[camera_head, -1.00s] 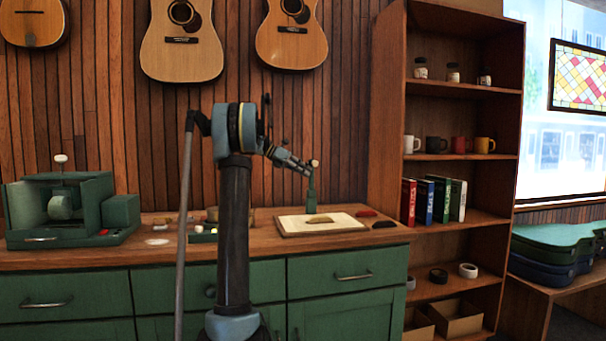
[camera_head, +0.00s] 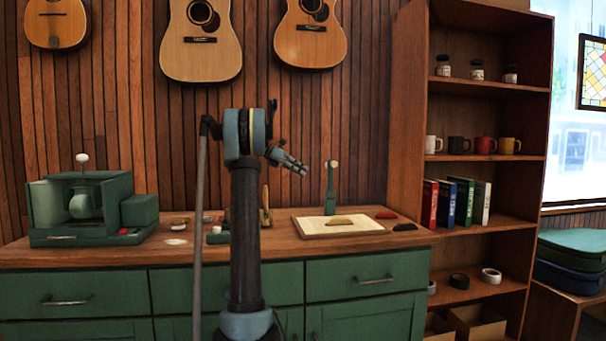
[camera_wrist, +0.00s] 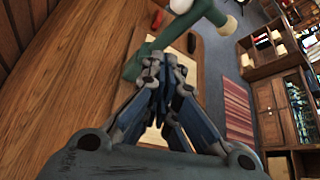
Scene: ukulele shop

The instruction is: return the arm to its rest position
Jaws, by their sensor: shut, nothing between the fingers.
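My arm stands in front of the green workbench in the head view. My gripper (camera_head: 304,172) points right and slightly down, above the bench top and left of a green upright tool with a pale knob (camera_head: 331,190). In the wrist view my gripper (camera_wrist: 163,75) shows its blue-grey fingers drawn together with nothing between them. The green tool (camera_wrist: 150,55) appears just beyond the fingers there. I cannot tell the exact gap between them.
A pale board (camera_head: 312,229) with a brown piece lies on the workbench (camera_head: 270,250). A green machine (camera_head: 85,210) stands at the left. A shelf (camera_head: 490,160) with mugs and books stands at the right. Guitars (camera_head: 200,40) hang on the wall.

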